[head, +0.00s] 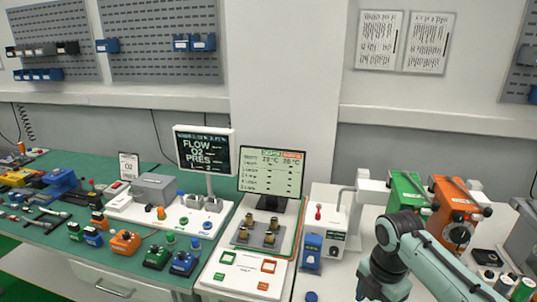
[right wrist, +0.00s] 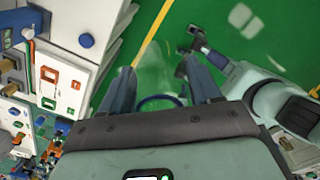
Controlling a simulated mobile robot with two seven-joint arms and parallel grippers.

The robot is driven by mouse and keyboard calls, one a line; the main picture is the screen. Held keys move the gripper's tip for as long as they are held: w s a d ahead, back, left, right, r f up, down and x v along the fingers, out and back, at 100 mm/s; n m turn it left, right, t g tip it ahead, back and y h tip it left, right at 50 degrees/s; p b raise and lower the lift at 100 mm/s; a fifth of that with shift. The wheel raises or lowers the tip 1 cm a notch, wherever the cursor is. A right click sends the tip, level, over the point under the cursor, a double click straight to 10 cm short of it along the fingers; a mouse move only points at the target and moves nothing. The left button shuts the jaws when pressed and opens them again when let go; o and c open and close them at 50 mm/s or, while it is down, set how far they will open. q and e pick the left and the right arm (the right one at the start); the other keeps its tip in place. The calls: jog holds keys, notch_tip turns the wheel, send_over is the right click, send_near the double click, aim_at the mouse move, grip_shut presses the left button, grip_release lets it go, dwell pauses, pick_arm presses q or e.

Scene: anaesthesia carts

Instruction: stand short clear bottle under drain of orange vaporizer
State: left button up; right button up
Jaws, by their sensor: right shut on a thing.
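The orange vaporizer (head: 453,213) stands at the right in the head view, beside the green vaporizer (head: 408,192). Its drain cannot be made out. My right gripper (right wrist: 157,66) is shut on the short clear bottle (right wrist: 152,62). The bottle is see-through and faint, with a blue ring at its near end, and shows between the two dark fingers above the green floor.
A white unit with a blue block (head: 311,250) stands left of my right arm. Two monitors (head: 271,174) stand mid-bench. Several canisters (head: 505,282) stand at the lower right. A green mat with many small parts fills the left.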

jog(key=w+f+m, duration=0.1)
jog(key=f+m, duration=0.1)
jog(key=f, duration=0.1)
jog(key=w+f+m, duration=0.1)
jog(key=shift+w+a+f+m, duration=0.3)
jog(key=shift+w+m, duration=0.05)
jog(key=shift+m, duration=0.05)
jog(key=a+f+m, duration=0.2)
jog(key=f+m, duration=0.8)
jog(key=a+f+m, duration=0.2)
jog(key=f+m, duration=0.7)
jog(key=f, duration=0.1)
jog(key=shift+w+a+m, duration=0.3)
jog(key=shift+w+m, duration=0.1)
jog(key=shift+f, duration=0.15)
